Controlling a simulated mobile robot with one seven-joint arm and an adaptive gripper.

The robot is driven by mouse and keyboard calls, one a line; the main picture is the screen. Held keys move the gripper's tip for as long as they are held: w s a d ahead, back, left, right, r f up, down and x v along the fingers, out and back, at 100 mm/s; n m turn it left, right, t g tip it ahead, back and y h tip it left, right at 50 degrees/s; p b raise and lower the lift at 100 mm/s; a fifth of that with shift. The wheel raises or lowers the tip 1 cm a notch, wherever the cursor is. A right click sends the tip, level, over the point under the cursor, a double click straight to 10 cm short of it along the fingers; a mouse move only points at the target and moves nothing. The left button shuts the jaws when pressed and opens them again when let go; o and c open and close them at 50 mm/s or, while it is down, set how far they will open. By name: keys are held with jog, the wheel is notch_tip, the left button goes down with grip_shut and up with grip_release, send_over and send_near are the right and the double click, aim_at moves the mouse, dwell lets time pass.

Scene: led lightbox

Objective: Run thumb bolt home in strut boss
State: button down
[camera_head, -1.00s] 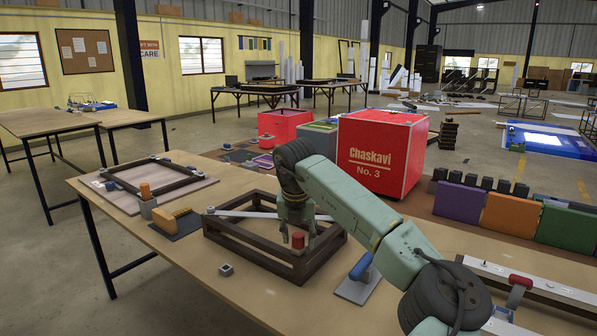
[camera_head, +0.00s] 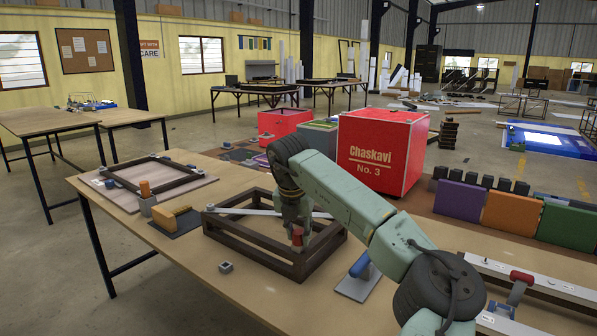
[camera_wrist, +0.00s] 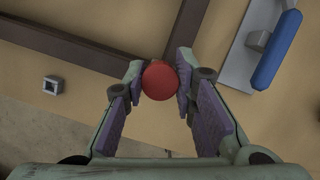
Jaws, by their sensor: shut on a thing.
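The thumb bolt shows as a round red knob (camera_head: 297,238) at the near side of a dark open frame (camera_head: 245,252) on the bench. In the wrist view the red knob (camera_wrist: 160,80) sits between my fingertips. My gripper (camera_head: 298,226) is shut on it from above, one finger pad on each side. A pale strut (camera_head: 245,212) lies across the far part of the frame and runs behind my gripper. The bolt's shank and the boss are hidden beneath the knob and fingers, so I cannot tell how deep the bolt sits.
A small hollow grey block (camera_head: 226,267) lies on the bench left of the frame. A blue-handled tool (camera_head: 359,268) lies on its right. A red Chaskavi box (camera_head: 380,155) stands behind. The bench front left is clear.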

jog(key=shift+m, duration=0.5)
jog(key=shift+f+m+h+b, duration=0.1)
jog(key=shift+m+h+b, duration=0.2)
jog(key=shift+m, duration=0.3)
jog(key=shift+m+g, duration=0.3)
jog(key=shift+m, duration=0.7)
jog(key=shift+h, duration=0.3)
jog(key=shift+m, duration=0.6)
jog(key=shift+m+g+h, duration=0.3)
jog(key=shift+m, duration=0.7)
jog(key=shift+m, duration=0.3)
